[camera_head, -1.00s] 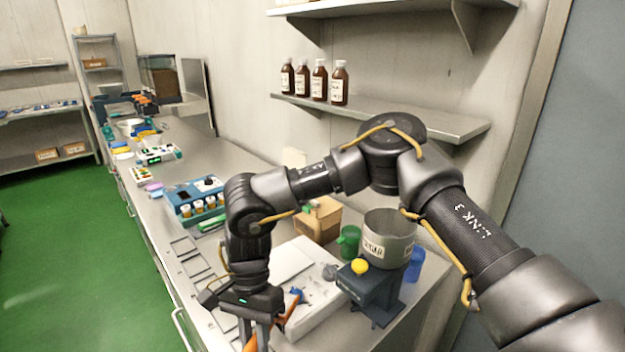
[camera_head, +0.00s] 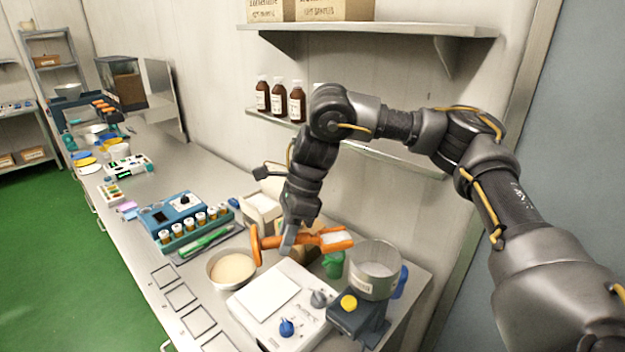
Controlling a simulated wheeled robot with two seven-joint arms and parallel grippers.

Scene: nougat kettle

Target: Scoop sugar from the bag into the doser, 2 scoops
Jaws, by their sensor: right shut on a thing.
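My right gripper (camera_head: 288,240) is shut on the handle of an orange scoop (camera_head: 325,246). The scoop is held about level above the bench, with white sugar (camera_head: 338,237) in its bowl. Its bowl end points right, close to the doser's rim, on the rim's left. The doser is a grey metal pot (camera_head: 374,280) on a dark blue base (camera_head: 352,318) with a yellow button; its inside looks pale. A pale open-topped bag (camera_head: 262,205), likely the sugar bag, stands behind my wrist, partly hidden. My left gripper is not in view.
A white device (camera_head: 275,315) with blue and grey knobs stands before the doser. A bowl of beige powder (camera_head: 232,268) is left of it. A green cup (camera_head: 333,264) and blue cup (camera_head: 400,282) flank the doser. A shelf with brown bottles (camera_head: 279,101) is behind.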

